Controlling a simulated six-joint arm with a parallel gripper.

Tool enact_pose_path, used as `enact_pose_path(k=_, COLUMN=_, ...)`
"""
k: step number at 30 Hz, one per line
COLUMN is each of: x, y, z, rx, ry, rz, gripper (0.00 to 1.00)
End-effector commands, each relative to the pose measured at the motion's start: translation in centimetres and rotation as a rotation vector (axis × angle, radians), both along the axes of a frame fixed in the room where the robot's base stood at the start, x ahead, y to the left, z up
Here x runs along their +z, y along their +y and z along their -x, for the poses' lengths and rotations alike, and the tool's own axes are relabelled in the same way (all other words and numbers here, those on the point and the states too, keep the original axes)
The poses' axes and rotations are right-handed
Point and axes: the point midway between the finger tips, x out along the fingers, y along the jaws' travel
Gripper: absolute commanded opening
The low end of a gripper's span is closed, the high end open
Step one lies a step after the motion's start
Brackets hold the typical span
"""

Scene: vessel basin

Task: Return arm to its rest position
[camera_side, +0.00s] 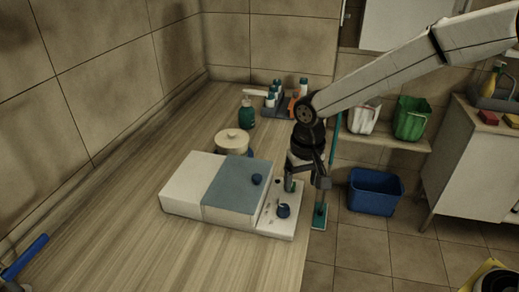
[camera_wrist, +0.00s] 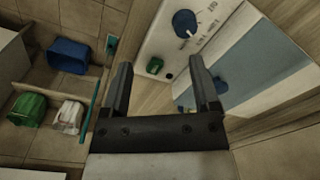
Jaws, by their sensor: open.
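My gripper (camera_side: 306,182) hangs pointing down over the right end of a white basin unit (camera_side: 185,187) on the wooden counter. In the wrist view my gripper (camera_wrist: 160,64) has its two fingers spread apart with nothing held between them. The unit has a blue-grey lid (camera_side: 236,190) with a small dark blue knob (camera_side: 257,179). Its white control panel (camera_side: 272,222) carries a dark blue dial (camera_wrist: 185,23) and a green button (camera_wrist: 155,66). The button appears between the fingertips in the wrist view; I cannot tell whether a finger touches it.
A cream lidded pot (camera_side: 232,140), a green pump bottle (camera_side: 247,114) and a rack of small bottles (camera_side: 273,101) stand behind the unit. A blue bin (camera_side: 375,191) is on the floor at right. Green (camera_side: 411,118) and white (camera_side: 362,120) containers sit on a shelf.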

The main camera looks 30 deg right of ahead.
Motion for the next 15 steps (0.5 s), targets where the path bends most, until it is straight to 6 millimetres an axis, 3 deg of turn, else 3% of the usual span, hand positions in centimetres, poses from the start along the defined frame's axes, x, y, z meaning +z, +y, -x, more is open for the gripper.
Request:
enact_pose_path(k=9, x=-0.3, y=-7.0, z=5.0, rx=0.079, ry=-0.085, rz=-0.003, gripper=0.78)
enact_pose_path(k=15, x=-0.9, y=-10.6, z=9.0, rx=0.134, ry=-0.141, rz=0.011, gripper=0.78)
